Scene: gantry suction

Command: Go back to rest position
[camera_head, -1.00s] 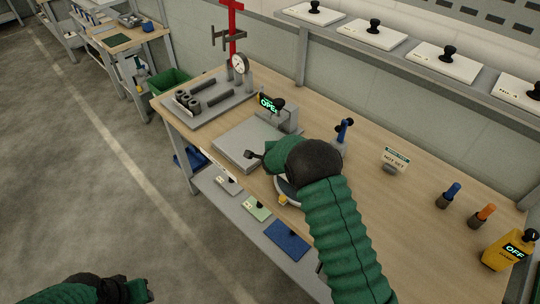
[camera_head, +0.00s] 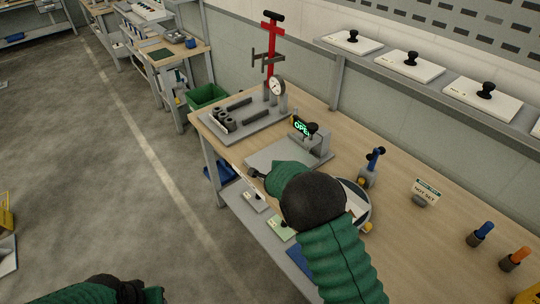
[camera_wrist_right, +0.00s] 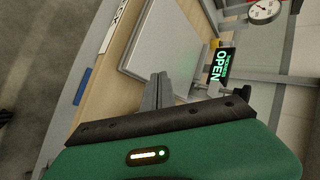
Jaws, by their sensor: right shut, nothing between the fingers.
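My right arm, in green sleeving, reaches over the front of the wooden workbench (camera_head: 425,245) in the head view. Its gripper (camera_head: 257,173) is at the bench's front edge, beside the grey flat plate of a fixture (camera_head: 285,152). In the right wrist view the right gripper (camera_wrist_right: 159,82) is shut and empty, its fingers together in front of the bench edge and plate. My left gripper (camera_head: 128,292) is low at the bottom left of the head view, over the floor. It is dark and partly cut off, so its jaws cannot be made out.
A display reading OPEN (camera_head: 302,126) stands at the plate's back. A round dish (camera_head: 363,196) is partly hidden behind my right arm. A dial gauge (camera_head: 277,86), red stand (camera_head: 271,45) and green bin (camera_head: 207,95) are farther back.

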